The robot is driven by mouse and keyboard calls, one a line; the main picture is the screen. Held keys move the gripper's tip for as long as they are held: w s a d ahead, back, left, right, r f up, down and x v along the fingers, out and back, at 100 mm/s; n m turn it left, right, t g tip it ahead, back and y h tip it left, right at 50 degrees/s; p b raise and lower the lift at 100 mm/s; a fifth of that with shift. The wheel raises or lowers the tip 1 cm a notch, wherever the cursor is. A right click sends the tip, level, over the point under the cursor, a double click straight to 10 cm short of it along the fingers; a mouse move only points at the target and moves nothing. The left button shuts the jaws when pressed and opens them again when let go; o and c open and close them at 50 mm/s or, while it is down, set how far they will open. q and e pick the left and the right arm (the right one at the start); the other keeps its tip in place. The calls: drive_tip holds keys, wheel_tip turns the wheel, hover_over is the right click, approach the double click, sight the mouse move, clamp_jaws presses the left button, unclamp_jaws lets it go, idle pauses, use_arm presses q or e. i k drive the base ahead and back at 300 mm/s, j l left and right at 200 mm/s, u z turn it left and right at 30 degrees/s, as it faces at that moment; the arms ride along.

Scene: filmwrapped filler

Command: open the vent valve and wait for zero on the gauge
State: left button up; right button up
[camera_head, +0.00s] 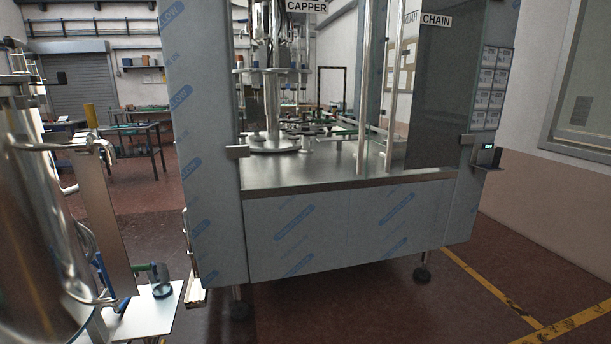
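Neither of my grippers is in view. No vent valve or gauge can be made out for certain. A small teal and dark fitting with a round end (160,281) sits by a pale plate (150,318) at the lower left; I cannot tell whether it is a valve or a gauge. Beside it, a shiny steel vessel (35,210) with pipes and an upright flat plate (103,215) fills the left edge and is cut off by the frame.
A large film-wrapped machine (330,232) on feet stands in the centre, with a steel deck and a sign reading CAPPER (307,6). A small device (487,156) juts from its right side. Work tables (135,130) stand behind left. Floor at the right, with yellow lines (490,290), is clear.

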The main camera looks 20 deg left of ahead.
sight(90, 112)
drive_tip(key=i+u, duration=0.35)
drive_tip(key=i+l+u, duration=0.2)
drive_tip(key=i+u, duration=0.15)
drive_tip(key=i, duration=0.2)
drive_tip(key=i+l+u, duration=0.35)
drive_tip(key=i+j, duration=0.05)
drive_tip(key=i, duration=0.05)
